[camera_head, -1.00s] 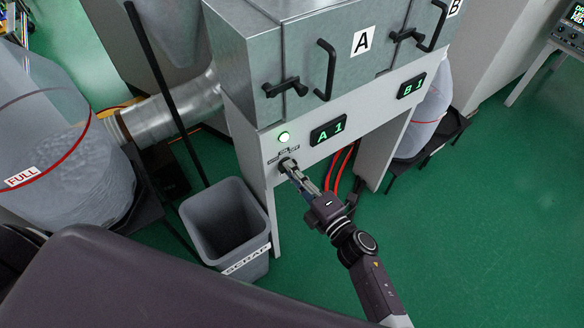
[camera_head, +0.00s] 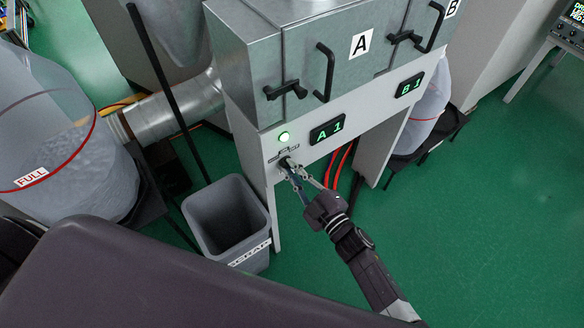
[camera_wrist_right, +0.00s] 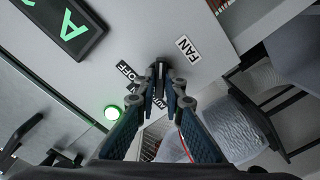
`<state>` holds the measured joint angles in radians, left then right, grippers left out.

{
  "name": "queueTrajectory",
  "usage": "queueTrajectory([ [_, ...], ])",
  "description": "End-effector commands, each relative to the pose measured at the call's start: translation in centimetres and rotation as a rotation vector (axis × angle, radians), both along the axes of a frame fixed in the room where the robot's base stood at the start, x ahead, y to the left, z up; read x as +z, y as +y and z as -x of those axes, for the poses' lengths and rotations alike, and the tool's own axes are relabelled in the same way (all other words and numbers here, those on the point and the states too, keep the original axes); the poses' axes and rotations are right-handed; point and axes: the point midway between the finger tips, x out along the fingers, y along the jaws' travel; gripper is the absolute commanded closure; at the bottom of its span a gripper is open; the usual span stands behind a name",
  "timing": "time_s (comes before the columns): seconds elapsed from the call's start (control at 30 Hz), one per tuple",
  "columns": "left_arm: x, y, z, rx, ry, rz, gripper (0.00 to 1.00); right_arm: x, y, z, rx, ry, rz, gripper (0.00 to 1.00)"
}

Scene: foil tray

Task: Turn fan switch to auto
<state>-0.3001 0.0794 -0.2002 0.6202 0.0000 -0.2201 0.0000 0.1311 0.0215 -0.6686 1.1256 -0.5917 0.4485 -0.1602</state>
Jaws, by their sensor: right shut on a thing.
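The fan switch is a small dark knob (camera_wrist_right: 158,70) on the light front panel, below the green lamp in the head view. My right gripper (camera_head: 290,168) reaches it from the lower right. In the right wrist view its fingertips (camera_wrist_right: 162,88) are shut on the knob, one on each side. A FAN label (camera_wrist_right: 187,47) and an OFF label (camera_wrist_right: 125,71) are on the panel around the knob. An AUTO label is partly covered by the fingers, and another label beside it is too hidden to read. The knob's exact angle is hard to tell. My left gripper is not in view.
A green lamp (camera_head: 284,138) is lit beside the A1 display (camera_head: 327,129). A grey scrap bin (camera_head: 247,255) stands below and left of the switch. Red hoses (camera_head: 341,164) hang behind the gripper. Green floor is clear at the right.

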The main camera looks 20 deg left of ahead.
Motion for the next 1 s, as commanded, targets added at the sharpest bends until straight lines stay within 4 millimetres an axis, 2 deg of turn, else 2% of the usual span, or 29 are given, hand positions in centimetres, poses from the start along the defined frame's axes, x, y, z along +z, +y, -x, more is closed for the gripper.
queueTrajectory([
  [0.57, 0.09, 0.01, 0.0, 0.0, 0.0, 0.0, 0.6, -0.21, -0.06, 0.07, -0.001, 0.032, -0.021, 1.0],
  [0.6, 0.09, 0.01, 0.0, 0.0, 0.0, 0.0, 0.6, -0.21, -0.05, 0.08, -0.001, 0.032, -0.021, 0.9],
  [0.77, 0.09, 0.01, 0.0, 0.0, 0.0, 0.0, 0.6, -0.16, -0.03, 0.06, 0.0, 0.031, -0.021, 0.73],
  [1.0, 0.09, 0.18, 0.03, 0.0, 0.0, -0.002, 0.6, -0.06, -0.02, 0.03, 0.0, 0.029, -0.021, 0.73],
])
